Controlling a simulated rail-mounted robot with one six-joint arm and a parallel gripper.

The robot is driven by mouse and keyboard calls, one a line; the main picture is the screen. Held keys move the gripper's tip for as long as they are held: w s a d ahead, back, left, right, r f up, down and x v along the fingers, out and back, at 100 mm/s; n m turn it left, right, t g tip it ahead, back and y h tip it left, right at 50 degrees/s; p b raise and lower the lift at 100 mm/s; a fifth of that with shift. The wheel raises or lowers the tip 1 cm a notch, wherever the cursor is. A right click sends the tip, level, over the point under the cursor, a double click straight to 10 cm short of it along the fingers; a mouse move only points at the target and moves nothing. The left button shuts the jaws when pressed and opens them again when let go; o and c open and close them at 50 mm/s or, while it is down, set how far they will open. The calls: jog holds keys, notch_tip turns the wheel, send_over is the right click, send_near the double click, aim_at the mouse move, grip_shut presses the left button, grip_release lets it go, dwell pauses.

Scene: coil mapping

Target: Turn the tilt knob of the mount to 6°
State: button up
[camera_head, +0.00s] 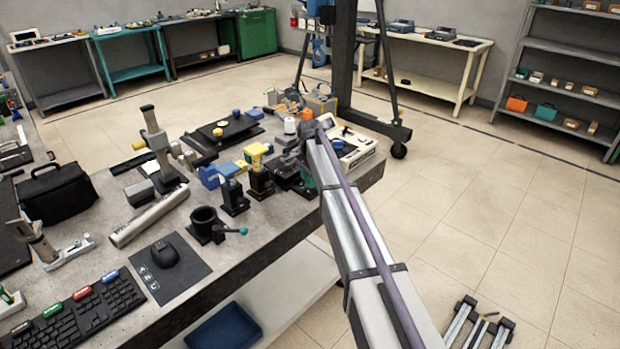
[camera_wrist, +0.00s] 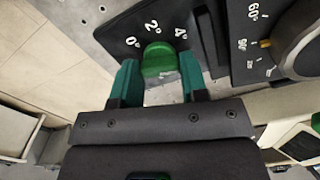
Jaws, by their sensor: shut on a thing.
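The green tilt knob (camera_wrist: 160,60) sits on a dark plate (camera_wrist: 118,32) of the mount in the wrist view. White marks 0°, 2° and 4° run in an arc above it. My gripper (camera_wrist: 159,70) has its two teal fingers on either side of the knob and is shut on it. No 6° mark shows, and I cannot make out a pointer on the knob. In the head view the mount (camera_head: 286,170) stands near the table's right edge. My arm reaches it from the lower right and hides much of it, with the knob not visible there.
Right of the knob in the wrist view is a larger dark dial (camera_wrist: 303,45) with degree marks, including 60°, and a small yellow pointer. In the head view, black posts with blue (camera_head: 229,170) and yellow (camera_head: 257,150) tops stand left of the mount. A white device (camera_head: 352,148) stands behind it.

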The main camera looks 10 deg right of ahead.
jog(key=shift+m, duration=0.8)
jog(key=o, duration=0.9)
